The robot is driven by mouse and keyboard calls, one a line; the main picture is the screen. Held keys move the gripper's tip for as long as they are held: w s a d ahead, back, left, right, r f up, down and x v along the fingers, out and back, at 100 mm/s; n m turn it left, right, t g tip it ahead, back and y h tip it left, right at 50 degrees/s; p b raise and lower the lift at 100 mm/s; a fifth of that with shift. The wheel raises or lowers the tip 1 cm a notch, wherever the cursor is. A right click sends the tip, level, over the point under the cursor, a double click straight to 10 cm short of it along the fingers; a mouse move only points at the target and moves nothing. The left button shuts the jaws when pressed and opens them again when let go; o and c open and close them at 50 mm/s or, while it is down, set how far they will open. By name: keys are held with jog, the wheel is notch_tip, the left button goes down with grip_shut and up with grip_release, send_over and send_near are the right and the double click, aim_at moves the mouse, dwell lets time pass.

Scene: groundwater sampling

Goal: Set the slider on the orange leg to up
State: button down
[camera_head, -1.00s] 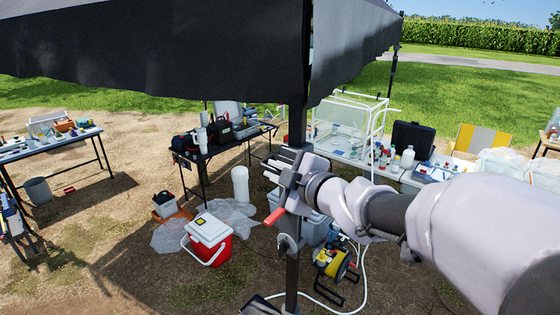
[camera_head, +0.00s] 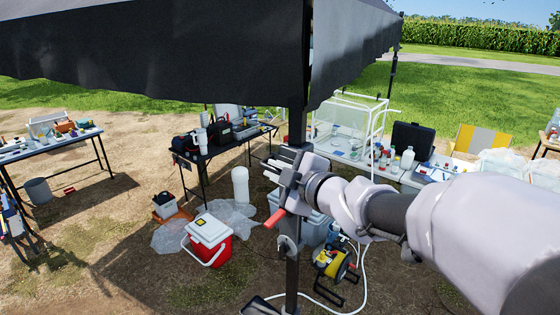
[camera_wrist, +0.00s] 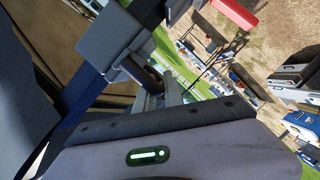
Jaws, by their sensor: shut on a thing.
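The dark canopy leg (camera_head: 292,262) stands upright in the middle of the head view, under the corner of the black canopy. A dark slider (camera_head: 286,176) sits around it at about mid-height. A red-orange lever (camera_head: 275,217) sticks out low on its left side; it also shows at the top of the wrist view (camera_wrist: 236,14). My gripper (camera_head: 283,171) is at the slider and shut on it, coming from the right. In the wrist view the grey slider block (camera_wrist: 112,40) and the leg (camera_wrist: 80,100) are close in front of the jaws. The exact contact is partly hidden.
A red and white cooler (camera_head: 209,240) and a yellow cable reel (camera_head: 334,263) stand on the ground near the leg. A table with black cases (camera_head: 222,143) is behind to the left. A table with bottles (camera_head: 400,168) is behind to the right, partly covered by my arm.

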notch_tip(320, 180, up, 4)
jog(key=shift+f+p, duration=0.15)
jog(key=shift+p, duration=0.95)
jog(key=c, duration=1.5)
grip_release()
jog(key=shift+o, duration=0.2)
jog(key=shift+f, duration=0.1)
